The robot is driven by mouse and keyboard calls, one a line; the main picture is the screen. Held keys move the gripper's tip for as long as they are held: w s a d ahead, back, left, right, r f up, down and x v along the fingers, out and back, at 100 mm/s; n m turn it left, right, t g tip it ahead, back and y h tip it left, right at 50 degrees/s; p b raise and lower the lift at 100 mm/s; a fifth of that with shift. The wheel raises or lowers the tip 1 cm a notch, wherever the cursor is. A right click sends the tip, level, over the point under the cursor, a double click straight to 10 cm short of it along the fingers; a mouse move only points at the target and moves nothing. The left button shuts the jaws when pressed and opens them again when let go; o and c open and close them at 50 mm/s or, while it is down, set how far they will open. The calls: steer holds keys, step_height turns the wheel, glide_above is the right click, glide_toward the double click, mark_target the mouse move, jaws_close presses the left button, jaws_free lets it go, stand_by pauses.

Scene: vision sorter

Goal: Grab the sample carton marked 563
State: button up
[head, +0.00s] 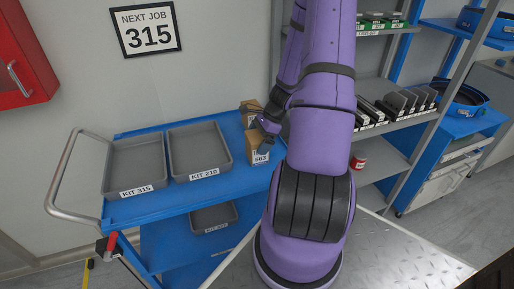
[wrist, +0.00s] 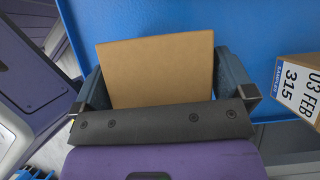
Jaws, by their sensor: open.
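A tan carton (head: 257,147) stands near the right end of the blue cart's top; its small label seems to read 563. My gripper (head: 267,130) is over this carton, pointing down. In the wrist view, a plain tan carton top (wrist: 155,68) lies between my two open fingers (wrist: 165,85), one on each side. No label shows on it there. I cannot tell whether the fingers touch it. A second carton (wrist: 298,85), marked 315 and 03 FEB, stands apart to the right; in the head view a carton (head: 249,107) stands behind the first.
The blue cart (head: 150,208) carries grey trays KIT 315 (head: 136,165) and KIT 210 (head: 199,150), left of the cartons. A lower tray (head: 213,218) sits below. A shelf unit (head: 385,165) stands right of my arm. A wall sign (head: 147,28) reads NEXT JOB 315.

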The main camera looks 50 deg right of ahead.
steer(key=c, duration=1)
steer(key=shift+o, duration=0.2)
steer(key=shift+r, duration=0.15)
